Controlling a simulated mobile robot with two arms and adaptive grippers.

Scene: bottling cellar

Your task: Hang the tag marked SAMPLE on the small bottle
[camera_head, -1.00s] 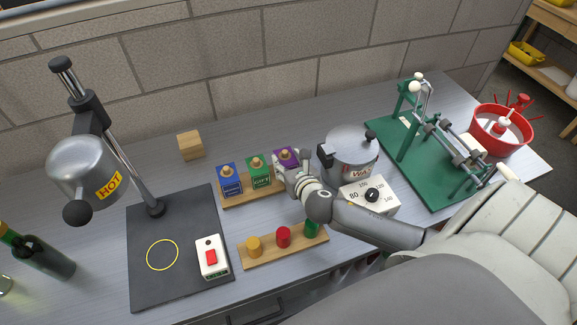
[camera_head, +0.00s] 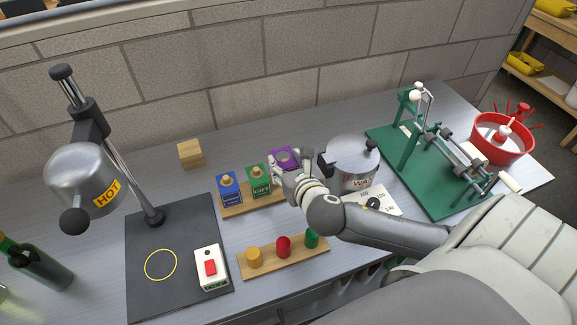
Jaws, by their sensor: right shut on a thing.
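A purple tag (camera_head: 284,157) with a round hole is held in my right gripper (camera_head: 279,170), which is shut on it at the back of the rear wooden rack (camera_head: 238,209). No peg knob shows through its hole, and its marking cannot be read. A blue tag (camera_head: 229,190) and a green tag (camera_head: 260,182) that appears to read GIFT stay on their pegs in the rack. A dark green bottle (camera_head: 40,265) stands at the far left; part of another object is cut off at the left edge. I cannot tell which is the small bottle. My left gripper is not in view.
A heat lamp marked HOT (camera_head: 90,175) overhangs a black plate (camera_head: 170,275) with a switch box (camera_head: 210,267). A front rack (camera_head: 270,258) holds several coloured stoppers. A wax pot (camera_head: 350,160) stands right of my gripper; a green stand (camera_head: 430,165) and red tub (camera_head: 503,140) are farther right.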

